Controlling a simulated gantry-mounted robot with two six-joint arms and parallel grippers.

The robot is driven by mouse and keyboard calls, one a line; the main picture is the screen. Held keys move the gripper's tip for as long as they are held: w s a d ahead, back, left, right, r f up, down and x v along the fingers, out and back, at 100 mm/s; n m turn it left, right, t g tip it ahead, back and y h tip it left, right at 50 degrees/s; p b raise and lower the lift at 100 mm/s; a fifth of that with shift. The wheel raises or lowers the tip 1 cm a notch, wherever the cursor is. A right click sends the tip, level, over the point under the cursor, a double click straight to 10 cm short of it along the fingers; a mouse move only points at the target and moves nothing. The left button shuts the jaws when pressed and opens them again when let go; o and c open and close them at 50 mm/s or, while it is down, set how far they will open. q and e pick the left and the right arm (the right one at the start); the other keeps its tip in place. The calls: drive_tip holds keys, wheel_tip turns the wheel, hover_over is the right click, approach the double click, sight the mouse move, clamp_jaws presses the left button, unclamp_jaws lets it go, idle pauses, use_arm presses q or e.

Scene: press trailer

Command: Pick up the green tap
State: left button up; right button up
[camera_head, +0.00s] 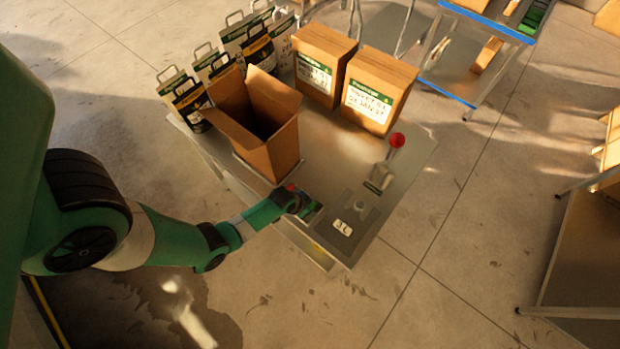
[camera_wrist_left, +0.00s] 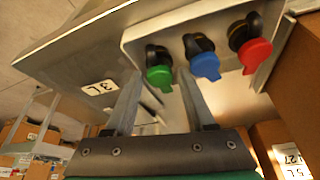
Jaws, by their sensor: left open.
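In the left wrist view, the green tap (camera_wrist_left: 158,72) hangs with a black valve body from a grey metal panel (camera_wrist_left: 135,40). It is leftmost in a row with a blue tap (camera_wrist_left: 203,62) and a red tap (camera_wrist_left: 250,48). My left gripper (camera_wrist_left: 157,82) is open and empty, its two fingers pointing toward the taps. The green tap appears between the fingertips; I cannot tell whether they touch it. In the head view, my left gripper (camera_head: 308,206) is at the front edge of the machine table (camera_head: 325,165), where the taps are mostly hidden or too small to tell apart.
An open cardboard box (camera_head: 283,150) stands on the table just behind my left gripper. Two closed boxes (camera_head: 322,65) (camera_head: 378,90) and several carrier bags (camera_head: 240,40) are farther back. A red-knobbed lever (camera_head: 397,140) rises at the right. Floor (camera_head: 460,240) right of the table is clear.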

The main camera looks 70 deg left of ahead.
use_arm(q)
clamp_jaws()
drive_tip(key=shift+r, duration=0.1)
use_arm(e)
drive_tip(key=shift+r, duration=0.1)
